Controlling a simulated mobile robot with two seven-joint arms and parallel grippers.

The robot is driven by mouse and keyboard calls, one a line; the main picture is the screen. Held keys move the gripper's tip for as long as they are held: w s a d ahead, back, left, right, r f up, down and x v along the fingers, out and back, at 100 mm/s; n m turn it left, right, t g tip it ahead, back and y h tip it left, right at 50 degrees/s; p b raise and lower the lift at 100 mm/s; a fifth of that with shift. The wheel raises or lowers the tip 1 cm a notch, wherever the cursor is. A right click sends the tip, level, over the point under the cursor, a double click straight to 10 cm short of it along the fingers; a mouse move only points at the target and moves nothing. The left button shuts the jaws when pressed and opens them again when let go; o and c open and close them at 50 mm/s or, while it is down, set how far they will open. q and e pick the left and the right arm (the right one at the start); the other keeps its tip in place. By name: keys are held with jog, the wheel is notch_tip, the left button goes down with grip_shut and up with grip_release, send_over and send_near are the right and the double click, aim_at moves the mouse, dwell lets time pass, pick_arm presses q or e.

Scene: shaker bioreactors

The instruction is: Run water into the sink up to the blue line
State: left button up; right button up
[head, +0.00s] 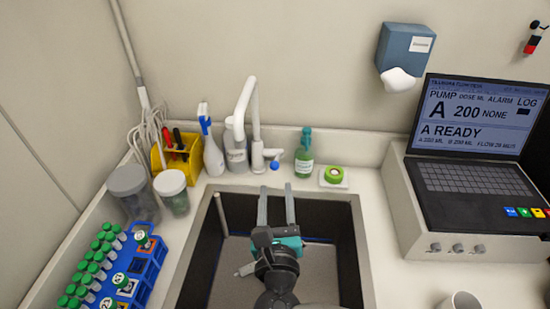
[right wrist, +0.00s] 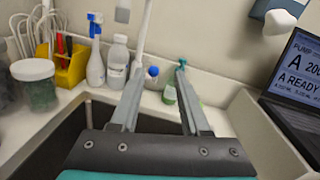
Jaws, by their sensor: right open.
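The sink (head: 368,265) has dark walls and a greyish floor. A thin blue line (head: 318,240) shows low on its back wall, partly hidden by my right gripper. I cannot tell whether any water is in it. The white tap (head: 248,100) stands behind the sink, with a blue-ended lever (head: 274,166) at its right side. My right gripper (head: 276,188) is open and empty over the back of the sink, its fingers pointing at the tap base. In the right wrist view the blue lever end (right wrist: 153,71) shows between the fingertips, apart from them. My left gripper is out of view.
A spray bottle (head: 211,150) and a white bottle (head: 236,155) stand left of the tap. A thin upright pipe (head: 221,215) is in the sink's left corner. A laptop (head: 480,130) stands at right.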

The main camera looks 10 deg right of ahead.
aim_at(275, 164)
notch_tip(275, 164, down, 6)
jog(key=b, duration=0.5)
jog(key=w, duration=0.5)
jog(key=w+d+b, duration=0.1)
jog(key=w, duration=0.9)
jog(key=shift+d+r, duration=0.1)
jog(key=shift+d, duration=0.1)
grip_shut()
dwell(0.6)
